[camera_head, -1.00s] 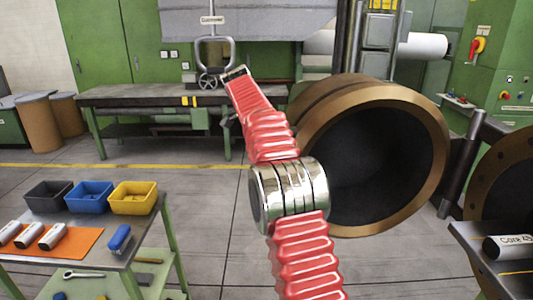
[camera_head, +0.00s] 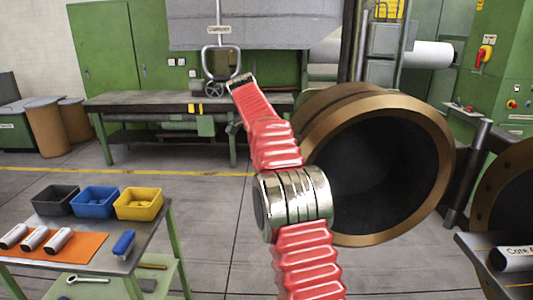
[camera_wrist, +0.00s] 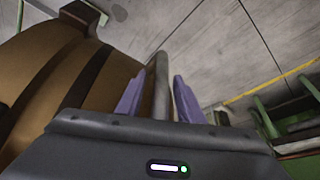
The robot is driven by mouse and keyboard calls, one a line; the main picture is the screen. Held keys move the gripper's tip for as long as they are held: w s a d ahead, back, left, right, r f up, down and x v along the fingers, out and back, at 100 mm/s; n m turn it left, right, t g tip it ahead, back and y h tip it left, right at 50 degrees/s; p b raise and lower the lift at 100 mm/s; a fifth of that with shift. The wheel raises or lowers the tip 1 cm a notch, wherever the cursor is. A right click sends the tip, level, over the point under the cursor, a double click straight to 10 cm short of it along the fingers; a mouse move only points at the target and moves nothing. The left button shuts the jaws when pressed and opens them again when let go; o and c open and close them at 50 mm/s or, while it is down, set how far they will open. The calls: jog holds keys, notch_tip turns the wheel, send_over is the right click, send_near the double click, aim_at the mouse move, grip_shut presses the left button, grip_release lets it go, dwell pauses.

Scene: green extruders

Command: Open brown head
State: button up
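The large brown cylindrical head (camera_head: 437,140) stands right of centre in the head view, its dark round bore facing me. Its brown side (camera_wrist: 60,75) fills the left of the wrist view. My red arm reaches up past its left side. My gripper (camera_wrist: 160,78) shows two purple fingers standing apart in the wrist view. A grey metal bar (camera_wrist: 160,92) stands between them, with visible gaps on both sides. In the head view the fingers are hidden beyond the arm's end, beside a looped metal handle (camera_head: 205,62). I cannot tell whether the bar is that handle.
A second brown flange (camera_head: 490,190) is at the right edge. A green-legged cart (camera_head: 150,225) with black, blue and yellow bins stands front left. A workbench (camera_head: 130,98) is behind. A grey hood (camera_head: 280,25) hangs above. Grey floor is open between cart and bench.

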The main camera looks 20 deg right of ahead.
jog(key=v, duration=0.7)
dwell(0.6)
jog(key=shift+a+r, duration=0.1)
jog(key=shift+r, duration=0.05)
dwell(0.6)
jog(key=s+a+r+n+t+y, duration=0.1)
jog(key=s+a+r+n+t, duration=0.1)
jog(key=s+a+r+n, duration=0.35)
jog(key=s+a+n+t+y, duration=0.1)
jog(key=s+a+n, duration=0.45)
jog(key=s, duration=0.55)
jog(key=s+a+f+n+t+y, duration=0.1)
jog(key=s+a+f+n, duration=0.2)
jog(key=s+f, duration=0.6)
jog(key=s+a+f+n+t+y, duration=0.1)
jog(key=s+a+f+n, duration=0.2)
jog(key=s+f, duration=0.7)
jog(key=shift+s+a+f+y, duration=0.15)
jog(key=shift+s+a+y, duration=0.15)
jog(key=shift+s+a, duration=1.4)
